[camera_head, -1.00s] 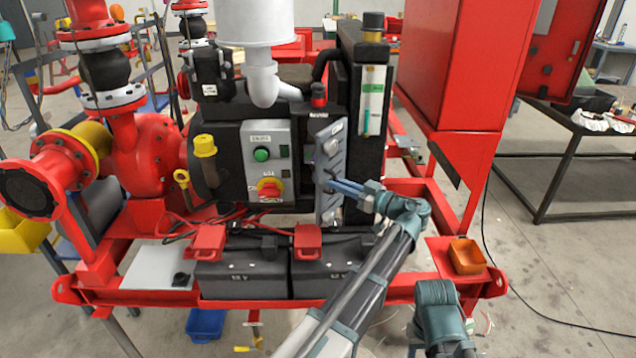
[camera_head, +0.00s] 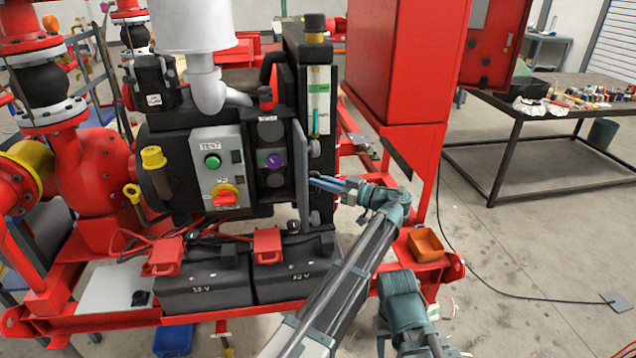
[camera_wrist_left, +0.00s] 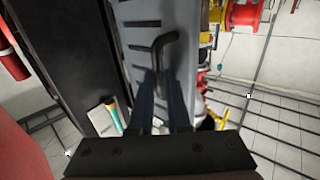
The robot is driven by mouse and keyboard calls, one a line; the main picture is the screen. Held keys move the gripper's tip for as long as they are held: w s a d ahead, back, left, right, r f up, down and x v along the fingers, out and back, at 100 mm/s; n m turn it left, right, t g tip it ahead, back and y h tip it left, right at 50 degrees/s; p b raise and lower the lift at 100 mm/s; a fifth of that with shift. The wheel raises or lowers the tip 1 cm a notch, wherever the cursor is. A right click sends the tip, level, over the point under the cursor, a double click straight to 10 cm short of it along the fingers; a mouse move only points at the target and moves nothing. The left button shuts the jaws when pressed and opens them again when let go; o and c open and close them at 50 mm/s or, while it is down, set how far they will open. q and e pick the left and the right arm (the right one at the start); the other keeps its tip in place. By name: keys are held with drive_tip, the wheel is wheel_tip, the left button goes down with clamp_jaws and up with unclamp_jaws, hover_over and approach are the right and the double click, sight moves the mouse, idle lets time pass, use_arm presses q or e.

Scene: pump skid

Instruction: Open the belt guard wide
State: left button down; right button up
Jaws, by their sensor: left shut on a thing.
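The belt guard (camera_head: 301,177) is a grey panel on the black engine housing. It stands swung out from the housing, seen nearly edge-on in the head view. Its slotted face fills the upper middle of the left wrist view (camera_wrist_left: 136,32). A dark bent handle (camera_wrist_left: 158,48) is on that face. My left gripper (camera_head: 314,182) is at the guard's right side, shut on the handle; the fingers (camera_wrist_left: 160,85) hide part of the grip. A purple knob (camera_head: 273,160) shows in the recess beside the guard.
A grey control box (camera_head: 216,165) with a green button and red switch is left of the recess. Two black batteries (camera_head: 205,290) sit below. A red cabinet (camera_head: 408,60) stands right, with an orange tray (camera_head: 426,244) below it.

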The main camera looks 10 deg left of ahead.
use_arm(q)
drive_tip(key=shift+w+a+f, duration=0.1)
drive_tip(key=shift+w+a, duration=0.05)
drive_tip(key=shift+w, duration=0.05)
